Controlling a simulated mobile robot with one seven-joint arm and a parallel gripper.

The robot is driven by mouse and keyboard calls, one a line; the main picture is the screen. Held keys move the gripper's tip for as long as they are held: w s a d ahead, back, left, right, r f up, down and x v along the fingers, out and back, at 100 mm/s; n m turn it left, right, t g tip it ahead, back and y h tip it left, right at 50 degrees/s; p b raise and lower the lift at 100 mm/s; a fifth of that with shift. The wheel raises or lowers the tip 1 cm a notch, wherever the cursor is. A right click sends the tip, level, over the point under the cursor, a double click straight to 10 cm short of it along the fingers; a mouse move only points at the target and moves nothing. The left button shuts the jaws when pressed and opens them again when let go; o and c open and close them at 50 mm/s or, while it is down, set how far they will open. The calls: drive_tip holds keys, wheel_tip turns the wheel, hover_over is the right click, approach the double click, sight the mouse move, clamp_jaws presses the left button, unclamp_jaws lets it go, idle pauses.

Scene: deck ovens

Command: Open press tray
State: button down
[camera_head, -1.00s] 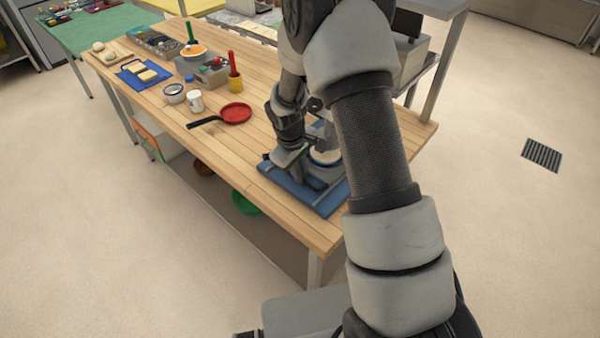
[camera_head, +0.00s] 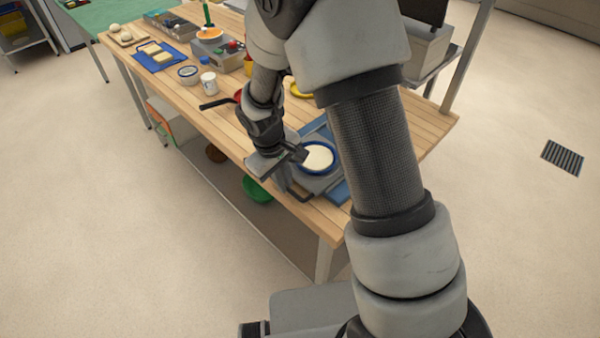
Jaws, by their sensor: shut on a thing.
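The press sits at the near right of the wooden table, with a blue base (camera_head: 338,192) and a grey tray (camera_head: 318,184). A round blue-rimmed dish with a pale filling (camera_head: 318,157) sits on the tray. A dark handle (camera_head: 303,196) shows at the tray's front edge. My gripper (camera_head: 290,182) is at the tray's front left, pointing down, and appears shut on the tray's handle. The fingertips are small and partly hidden, so the exact hold is hard to see. My arm covers the right side of the press.
A red pan (camera_head: 237,97) with a dark handle, a white cup (camera_head: 208,82) and a small bowl (camera_head: 188,74) stand left of my arm. A blue mat (camera_head: 148,62) lies further back. A green bowl (camera_head: 257,190) is below the table.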

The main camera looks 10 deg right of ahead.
drive_tip(key=s+a, duration=0.1)
drive_tip(key=a, duration=0.1)
drive_tip(key=s+a+b, duration=0.1)
drive_tip(key=s+a, duration=0.1)
drive_tip(key=shift+s+a, duration=0.2)
drive_tip(key=shift+a, duration=0.2)
drive_tip(key=c, duration=2.1)
unclamp_jaws()
drive_tip(key=a+r, duration=0.1)
drive_tip(key=r, duration=0.4)
drive_tip(key=s+r, duration=0.1)
drive_tip(key=r, duration=0.5)
drive_tip(key=s+a+r, duration=0.1)
drive_tip(key=r, duration=0.5)
drive_tip(key=shift+a+r+p, duration=0.1)
drive_tip(key=shift+a+p, duration=0.2)
drive_tip(key=shift+p, duration=0.05)
